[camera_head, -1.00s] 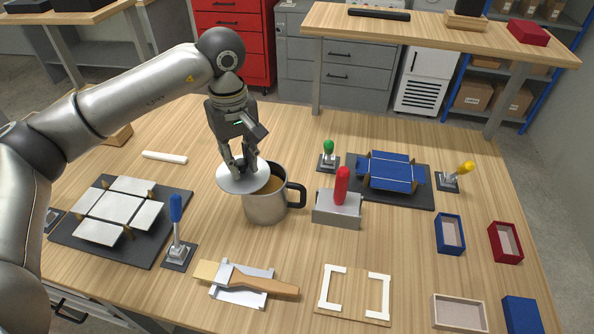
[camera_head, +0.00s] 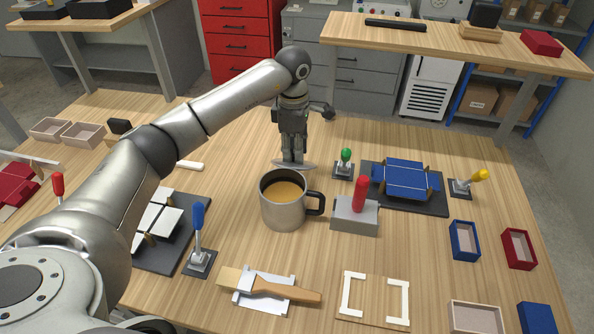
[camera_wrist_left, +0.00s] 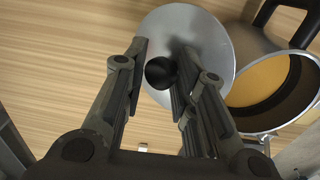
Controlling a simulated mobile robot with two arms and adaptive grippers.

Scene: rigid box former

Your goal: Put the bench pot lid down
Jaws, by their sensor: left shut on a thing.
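The bench pot (camera_head: 284,202) is a steel mug-like pot with a black handle, uncovered and holding an orange-brown liquid; it also shows in the left wrist view (camera_wrist_left: 303,95). The pot lid (camera_head: 309,165) is a round silver disc just behind the pot, partly hidden by its rim. In the left wrist view the lid (camera_wrist_left: 205,32) lies beside the pot, its black knob (camera_wrist_left: 160,73) between the fingers. My left gripper (camera_head: 292,158) points down and is shut on the knob. The lid is low over or on the tabletop; I cannot tell whether it touches. My right gripper is not in view.
A grey block with a red handle (camera_head: 355,222) stands right of the pot. A green-handled clamp (camera_head: 344,167) and a blue panel fixture (camera_head: 405,180) are farther right. A brush-like tool (camera_head: 266,287) lies in front. Bare wood (camera_head: 245,145) is left of the lid.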

